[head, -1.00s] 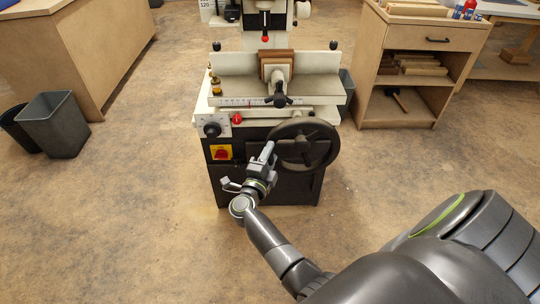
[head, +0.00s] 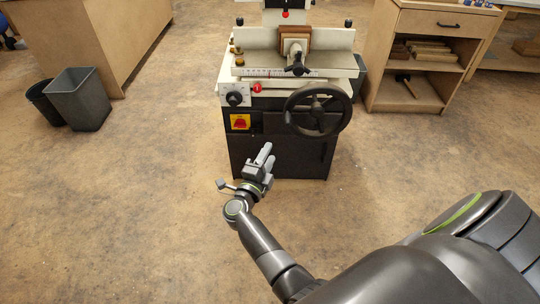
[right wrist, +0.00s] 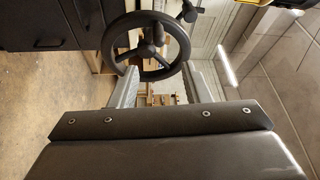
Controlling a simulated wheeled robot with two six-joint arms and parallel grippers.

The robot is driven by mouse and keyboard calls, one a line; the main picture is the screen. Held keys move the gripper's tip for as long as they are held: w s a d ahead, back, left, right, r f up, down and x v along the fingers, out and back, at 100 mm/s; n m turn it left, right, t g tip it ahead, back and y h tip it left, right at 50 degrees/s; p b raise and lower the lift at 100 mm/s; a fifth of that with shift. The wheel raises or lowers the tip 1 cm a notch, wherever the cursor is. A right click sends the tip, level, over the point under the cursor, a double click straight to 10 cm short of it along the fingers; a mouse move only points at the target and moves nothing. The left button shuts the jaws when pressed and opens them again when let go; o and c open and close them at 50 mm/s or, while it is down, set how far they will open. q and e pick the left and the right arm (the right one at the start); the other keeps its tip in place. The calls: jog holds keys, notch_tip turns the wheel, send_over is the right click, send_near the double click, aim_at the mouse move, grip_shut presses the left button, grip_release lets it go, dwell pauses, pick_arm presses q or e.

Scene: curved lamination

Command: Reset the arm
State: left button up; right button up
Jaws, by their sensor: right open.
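My right gripper (head: 265,155) is in front of the lower black cabinet of the machine, below and left of the black handwheel (head: 318,110). It looks apart from the wheel. In the right wrist view the two grey fingers of the right gripper (right wrist: 161,75) stand wide apart with nothing held between them. The handwheel (right wrist: 146,46) shows beyond the fingertips there. My right arm reaches in from the lower right of the head view and is bent at the elbow. My left gripper is not in view.
The woodworking machine (head: 280,86) has a red switch on a yellow plate (head: 240,122). Grey bins (head: 82,98) stand at left near a wooden bench (head: 85,35). A wooden cabinet (head: 425,60) stands at right. The floor (head: 120,220) around my arm is clear.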

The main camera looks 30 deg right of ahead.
jog(key=s+a+f+n+y, duration=0.3)
jog(key=s+f+n+y, duration=0.3)
jog(key=f+n+y, duration=0.35)
jog(key=s+a+f+n+y, duration=0.3)
jog(key=s+f+n+y, duration=0.25)
jog(key=f+n, duration=0.6)
jog(key=s+d+f+n+g, duration=0.1)
jog(key=s+f+n+g, duration=0.15)
jog(key=s+f, duration=0.35)
jog(key=s+d+f+n+g, duration=0.1)
jog(key=s+d+f+g, duration=0.15)
jog(key=s, duration=0.55)
pick_arm(q)
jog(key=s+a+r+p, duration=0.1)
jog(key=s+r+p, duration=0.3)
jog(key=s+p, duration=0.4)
jog(key=p, duration=0.7)
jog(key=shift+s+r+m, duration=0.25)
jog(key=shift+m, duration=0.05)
pick_arm(e)
jog(key=s+d+n+g, duration=0.1)
jog(key=s+d+g, duration=0.1)
jog(key=s, duration=0.9)
jog(key=s+d+n+g, duration=0.1)
jog(key=s+d+g, duration=0.1)
jog(key=s, duration=0.9)
jog(key=shift+d+r+g+h, duration=0.2)
jog(key=shift+d+g+h, duration=0.15)
jog(key=shift+g, duration=0.25)
